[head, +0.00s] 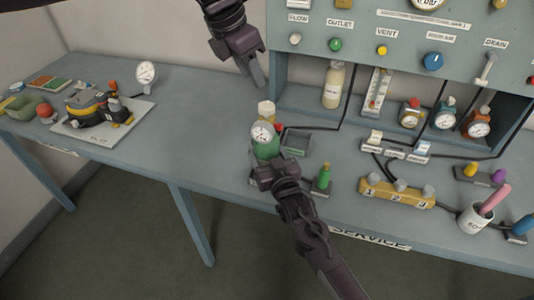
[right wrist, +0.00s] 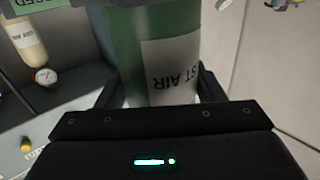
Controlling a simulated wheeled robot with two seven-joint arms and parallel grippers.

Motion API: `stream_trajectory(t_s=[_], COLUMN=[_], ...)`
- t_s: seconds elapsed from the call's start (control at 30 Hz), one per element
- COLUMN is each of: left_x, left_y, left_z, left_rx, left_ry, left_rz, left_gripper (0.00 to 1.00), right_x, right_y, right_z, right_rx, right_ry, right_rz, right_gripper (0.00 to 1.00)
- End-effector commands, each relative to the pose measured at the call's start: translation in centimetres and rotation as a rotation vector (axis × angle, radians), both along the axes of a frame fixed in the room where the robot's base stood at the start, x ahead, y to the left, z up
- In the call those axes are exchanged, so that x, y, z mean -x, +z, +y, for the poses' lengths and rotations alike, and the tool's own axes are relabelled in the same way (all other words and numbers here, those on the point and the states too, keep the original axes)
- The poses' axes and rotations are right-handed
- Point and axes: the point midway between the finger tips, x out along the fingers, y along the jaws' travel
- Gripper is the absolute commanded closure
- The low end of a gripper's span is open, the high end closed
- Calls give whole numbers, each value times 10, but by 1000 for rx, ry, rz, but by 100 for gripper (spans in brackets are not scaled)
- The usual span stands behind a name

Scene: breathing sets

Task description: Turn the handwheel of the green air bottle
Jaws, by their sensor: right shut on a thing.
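The green air bottle (head: 264,151) stands at the front of the bench, with a white-faced gauge (head: 262,132) at its top. A cream knob-like part (head: 266,109) shows above the gauge; I cannot tell whether it is the handwheel. My right gripper (head: 268,166) is shut on the bottle's body from the front. In the right wrist view the green bottle (right wrist: 125,50), with a white label reading "ST AIR", stands between its fingers. My left gripper (head: 257,76) hangs above and behind the bottle, apart from it. Its finger gap is not clear.
The panel (head: 390,40) rises behind. A yellow numbered block (head: 396,193) and a cup (head: 474,219) are further right.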

Motion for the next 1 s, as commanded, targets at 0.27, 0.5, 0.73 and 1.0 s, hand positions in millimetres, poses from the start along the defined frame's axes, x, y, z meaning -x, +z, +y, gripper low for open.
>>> stream_trajectory(t_s=[0.27,0.5,0.73,1.0], left_x=[0,4,12,7], left_y=[-1,-40,-72,-74], left_z=[0,-24,-54,-12], left_rx=[4,187,599,1007], left_ry=[-4,-121,-251,-206], left_rz=[2,36,-11,-276], left_gripper=[53,41,41,41], right_x=[0,0,0,0], right_y=[0,0,0,0], right_z=[0,-1,-1,0], right_rx=[0,0,0,0], right_ry=[-1,-1,-1,-1], right_rz=[0,0,0,0], right_gripper=[93,93,93,93])
